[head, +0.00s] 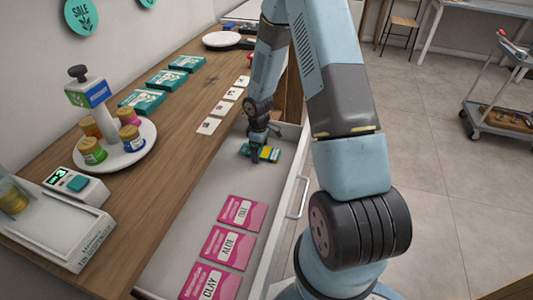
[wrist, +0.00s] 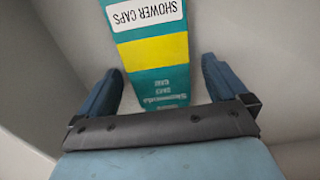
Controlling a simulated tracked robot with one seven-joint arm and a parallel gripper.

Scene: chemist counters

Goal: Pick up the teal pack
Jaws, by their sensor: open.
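The teal pack (head: 270,154) lies in the open drawer, towards its far end. It has a yellow band and, in the wrist view, a white label reading "SHOWER CAPS" on the pack (wrist: 150,82). My gripper (head: 256,150) is over the pack's left part in the head view and partly hides it. In the wrist view my gripper (wrist: 160,80) is open, with one blue finger on each side of the pack's near end. Gaps show between the fingers and the pack. I cannot tell how high the fingertips are above the drawer floor.
The drawer (head: 186,255) also holds pink packs (head: 228,246) in a row nearer me. Its front wall and handle (head: 298,197) are at the right. The wooden counter (head: 140,190) on the left carries teal boxes (head: 143,101), white cards (head: 222,107), a round jar stand (head: 127,158) and a scale.

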